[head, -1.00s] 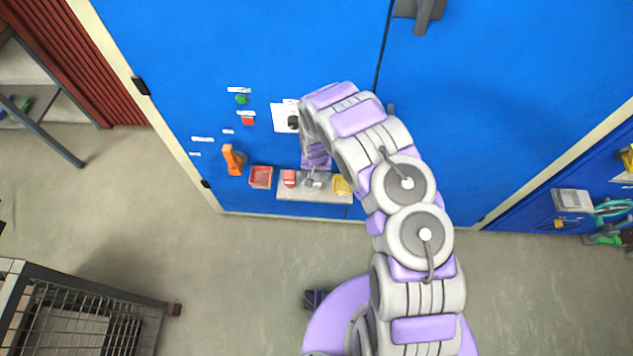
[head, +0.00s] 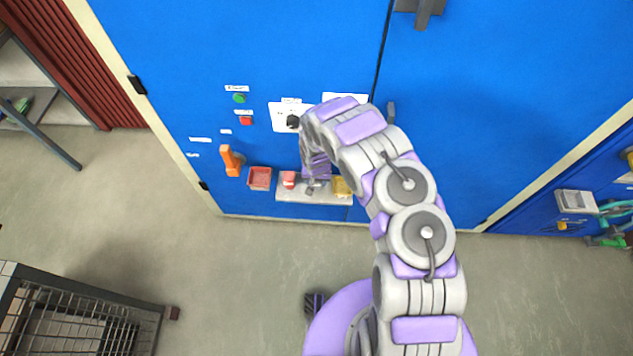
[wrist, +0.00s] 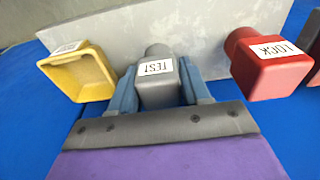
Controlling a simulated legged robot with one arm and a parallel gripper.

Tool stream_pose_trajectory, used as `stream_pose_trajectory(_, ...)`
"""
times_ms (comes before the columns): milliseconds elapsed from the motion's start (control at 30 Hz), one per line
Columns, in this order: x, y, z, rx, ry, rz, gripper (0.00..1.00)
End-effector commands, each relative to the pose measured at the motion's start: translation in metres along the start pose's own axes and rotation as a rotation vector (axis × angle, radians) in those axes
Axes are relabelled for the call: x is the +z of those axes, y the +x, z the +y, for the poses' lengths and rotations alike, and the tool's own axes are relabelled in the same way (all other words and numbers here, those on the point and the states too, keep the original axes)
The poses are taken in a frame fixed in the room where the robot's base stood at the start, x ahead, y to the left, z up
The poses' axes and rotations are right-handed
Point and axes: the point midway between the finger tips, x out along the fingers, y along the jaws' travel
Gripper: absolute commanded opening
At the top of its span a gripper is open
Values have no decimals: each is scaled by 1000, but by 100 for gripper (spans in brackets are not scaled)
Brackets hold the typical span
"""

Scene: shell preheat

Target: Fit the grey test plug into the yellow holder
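The grey test plug (wrist: 157,85) is a square block with a white TEST label and a round neck, seen in the middle of the wrist view. My gripper (wrist: 158,75) has its two blue fingers on either side of the plug, apparently touching it. The yellow holder (wrist: 75,75) is a hollow square cup to the left in the wrist view, its open mouth facing the camera. In the head view the holder (head: 342,188) is on the shelf's right end, and my gripper (head: 312,187) is just left of it. Whether the plug still touches the shelf is unclear.
A red LOCK block (wrist: 268,65) is right of the plug in the wrist view. The grey shelf (head: 315,197) juts from the blue cabinet (head: 240,40). A red tray (head: 260,178) and an orange handle (head: 231,160) are left of the shelf.

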Motion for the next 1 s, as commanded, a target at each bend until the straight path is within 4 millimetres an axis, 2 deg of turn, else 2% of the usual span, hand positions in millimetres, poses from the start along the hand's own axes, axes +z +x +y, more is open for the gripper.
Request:
stream_pose_trajectory(33, 0, 0, 0, 0, 0, 0, 42)
stream_pose_trajectory(400, 0, 0, 0, 0, 0, 0, 8)
stream_pose_trajectory(667, -1, -4, 0, 0, 0, 1, 8)
stream_pose_trajectory(767, -2, -11, 0, 0, -1, 2, 8)
stream_pose_trajectory(933, -6, -38, -1, 0, 0, 3, 8)
stream_pose_trajectory(1000, 6, -41, -2, -1, -2, -1, 8)
